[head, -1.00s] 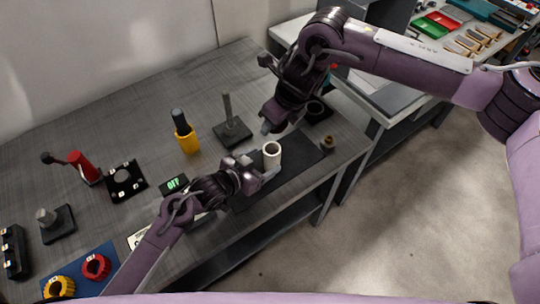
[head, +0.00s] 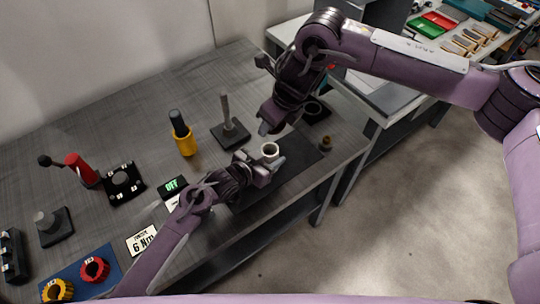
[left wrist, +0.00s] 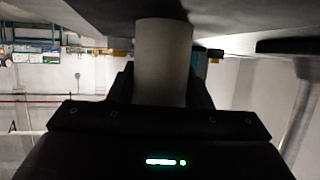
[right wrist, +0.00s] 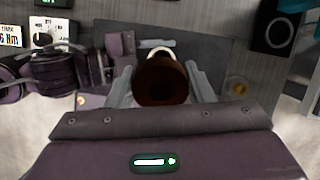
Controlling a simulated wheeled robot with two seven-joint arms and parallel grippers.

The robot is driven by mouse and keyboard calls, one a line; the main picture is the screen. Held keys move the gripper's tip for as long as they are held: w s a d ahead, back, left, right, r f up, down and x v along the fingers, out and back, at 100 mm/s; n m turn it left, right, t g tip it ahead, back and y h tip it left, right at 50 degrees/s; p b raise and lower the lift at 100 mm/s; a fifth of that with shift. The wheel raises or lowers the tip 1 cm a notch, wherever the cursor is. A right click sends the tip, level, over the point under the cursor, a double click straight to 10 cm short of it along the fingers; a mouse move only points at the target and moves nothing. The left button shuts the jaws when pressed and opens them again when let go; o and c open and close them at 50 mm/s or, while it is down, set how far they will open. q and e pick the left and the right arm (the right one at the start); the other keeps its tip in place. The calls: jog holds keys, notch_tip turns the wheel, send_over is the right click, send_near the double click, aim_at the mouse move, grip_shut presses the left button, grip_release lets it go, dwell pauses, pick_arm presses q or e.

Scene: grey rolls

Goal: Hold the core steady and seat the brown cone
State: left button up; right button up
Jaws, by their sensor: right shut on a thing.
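The core, a pale hollow cylinder (head: 270,151), stands upright on a dark mat (head: 300,152). My left gripper (head: 268,163) is at the core, with one finger on each side of it. In the left wrist view the core (left wrist: 163,62) fills the space between the dark fingers; whether they press on it I cannot tell. My right gripper (head: 265,129) is above and behind the core. In the right wrist view it is shut on the brown cone (right wrist: 160,82), whose round open end faces the camera. The core's pale rim (right wrist: 158,52) shows just beyond it. The head view does not show the cone.
A grey post on a square base (head: 230,132) and a yellow holder (head: 185,140) stand behind the left arm. A small brown-gold piece (head: 325,144) stands right of the core. A black block with a ring (head: 316,110) is near the right gripper.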

jog(key=n, duration=0.2)
jog(key=a+f+n+g, duration=0.1)
jog(key=s+a+n+g, duration=0.1)
jog(key=n, duration=0.1)
jog(key=shift+s+f+n, duration=0.1)
jog(key=shift+f+n, duration=0.2)
jog(key=shift+f, duration=0.05)
jog(key=n, duration=0.3)
jog(key=n+h, duration=0.1)
jog(key=n, duration=0.2)
jog(key=n+g+h, duration=0.1)
jog(key=n, duration=0.1)
jog(key=shift+w+f+n, duration=0.25)
jog(key=shift+f+n, duration=0.15)
jog(key=n, duration=0.1)
jog(key=w+d+n+h, duration=0.1)
jog(key=n, duration=0.1)
jog(key=shift+r+n, duration=0.3)
jog(key=shift+r, duration=0.1)
send_over(270, 158)
jog(key=w, duration=0.2)
jog(key=shift+w+a+f, duration=0.1)
jog(key=shift+f, duration=1.35)
jog(key=shift+w+a+f, duration=0.1)
jog(key=shift+f, duration=1.35)
jog(key=shift+s+f, duration=0.1)
jog(key=shift+f, duration=0.2)
